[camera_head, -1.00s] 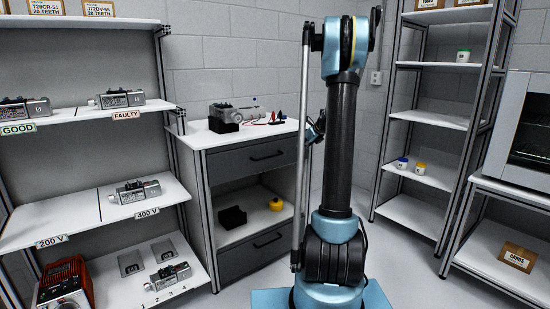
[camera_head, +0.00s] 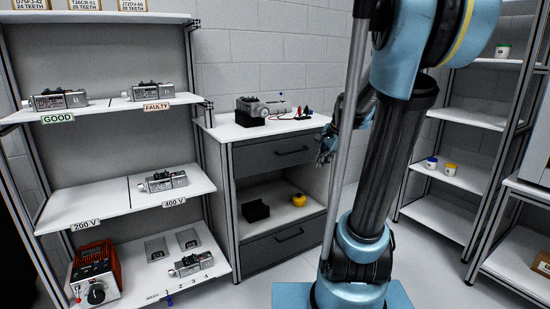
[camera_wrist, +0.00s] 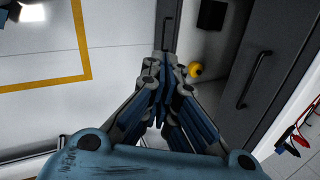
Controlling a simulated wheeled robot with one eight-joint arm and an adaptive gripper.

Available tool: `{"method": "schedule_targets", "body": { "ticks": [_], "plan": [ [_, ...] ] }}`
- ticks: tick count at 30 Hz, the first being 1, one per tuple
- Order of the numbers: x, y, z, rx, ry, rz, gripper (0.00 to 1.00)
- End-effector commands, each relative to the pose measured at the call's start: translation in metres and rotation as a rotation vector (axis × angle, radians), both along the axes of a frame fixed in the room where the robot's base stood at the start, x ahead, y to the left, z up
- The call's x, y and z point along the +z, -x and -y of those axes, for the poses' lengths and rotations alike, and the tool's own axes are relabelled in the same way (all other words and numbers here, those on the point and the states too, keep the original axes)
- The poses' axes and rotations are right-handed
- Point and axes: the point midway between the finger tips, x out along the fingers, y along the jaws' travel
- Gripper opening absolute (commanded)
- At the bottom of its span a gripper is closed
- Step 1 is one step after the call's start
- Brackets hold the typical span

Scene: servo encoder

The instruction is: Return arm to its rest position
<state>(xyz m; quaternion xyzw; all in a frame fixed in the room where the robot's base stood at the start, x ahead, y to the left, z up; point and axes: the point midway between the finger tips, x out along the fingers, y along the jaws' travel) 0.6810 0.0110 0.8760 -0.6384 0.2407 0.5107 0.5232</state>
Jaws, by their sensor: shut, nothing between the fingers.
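My arm (camera_head: 395,165) rises from its blue base on the right of centre in the head view, with its upper blue joint large and close to the camera. My gripper (camera_wrist: 165,68) points away in the wrist view, its fingers together with nothing between them.
The drawer cabinet (camera_head: 267,155) holds a grey device (camera_head: 268,108) on top. Left shelves carry several servos, and a red tester (camera_head: 95,272) sits low. Right shelves (camera_head: 450,176) hold small jars. A yellow floor line (camera_wrist: 84,45) crosses bare floor in the wrist view.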

Motion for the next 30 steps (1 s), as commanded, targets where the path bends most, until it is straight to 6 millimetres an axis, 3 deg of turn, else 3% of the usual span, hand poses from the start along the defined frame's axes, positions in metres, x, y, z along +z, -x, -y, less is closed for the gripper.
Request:
{"method": "schedule_targets", "body": {
  "ticks": [3,18,24,30],
  "plan": [
    [-0.009,0.039,-0.004,0.139,0.080,0.005,0.00],
    [-0.066,0.181,-0.001,0.752,0.391,0.002,0.00],
    [-0.094,0.224,0.005,0.978,0.486,-0.009,0.00],
    [-0.110,0.246,0.010,1.103,0.535,-0.019,0.00]
  ]
}}
